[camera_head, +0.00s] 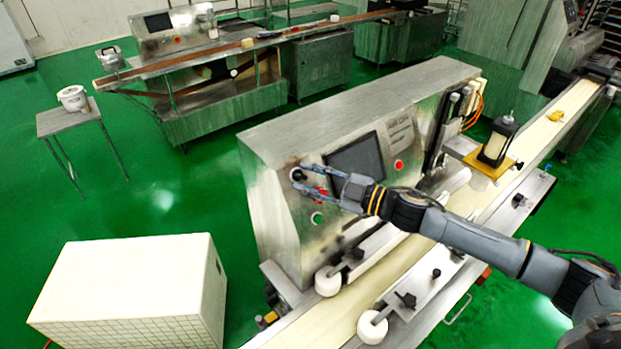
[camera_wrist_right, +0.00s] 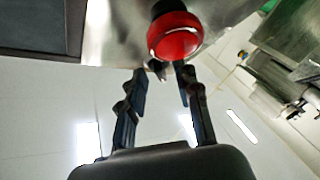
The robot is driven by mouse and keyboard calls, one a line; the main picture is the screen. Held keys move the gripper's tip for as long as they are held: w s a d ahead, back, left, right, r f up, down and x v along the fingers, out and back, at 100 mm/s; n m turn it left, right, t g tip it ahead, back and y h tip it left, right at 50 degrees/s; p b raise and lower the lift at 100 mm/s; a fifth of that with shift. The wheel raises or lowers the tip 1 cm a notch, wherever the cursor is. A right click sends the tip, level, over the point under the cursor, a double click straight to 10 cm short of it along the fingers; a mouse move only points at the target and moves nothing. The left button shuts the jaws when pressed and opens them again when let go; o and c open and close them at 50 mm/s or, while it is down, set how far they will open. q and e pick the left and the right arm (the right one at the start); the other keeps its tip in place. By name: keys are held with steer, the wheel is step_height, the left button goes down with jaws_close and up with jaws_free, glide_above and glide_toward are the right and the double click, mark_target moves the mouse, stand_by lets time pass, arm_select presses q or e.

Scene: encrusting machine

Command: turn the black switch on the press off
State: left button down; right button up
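The press is the metal machine (camera_head: 275,215) in the middle of the head view. Its black switch (camera_head: 298,174) sits at the upper left of the front panel. My right gripper (camera_head: 303,179) reaches it from the right, with its two fingers spread around the switch's place. In the wrist view, my right gripper (camera_wrist_right: 161,77) is open. A small dark knob (camera_wrist_right: 157,68), likely the switch, shows between the fingertips. Whether the fingers touch it I cannot tell, nor which way it is turned. My left gripper is not in view.
A red button (camera_wrist_right: 174,40) sits close to the fingers. A green button (camera_head: 317,218) is below on the panel, and another red button (camera_head: 399,164) is right of the dark screen (camera_head: 357,158). A conveyor belt (camera_head: 385,285) runs in front. A white box (camera_head: 125,285) stands at left.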

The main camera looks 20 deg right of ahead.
steer(key=v, duration=1.2)
steer(key=shift+r, duration=0.1)
stand_by(0.5)
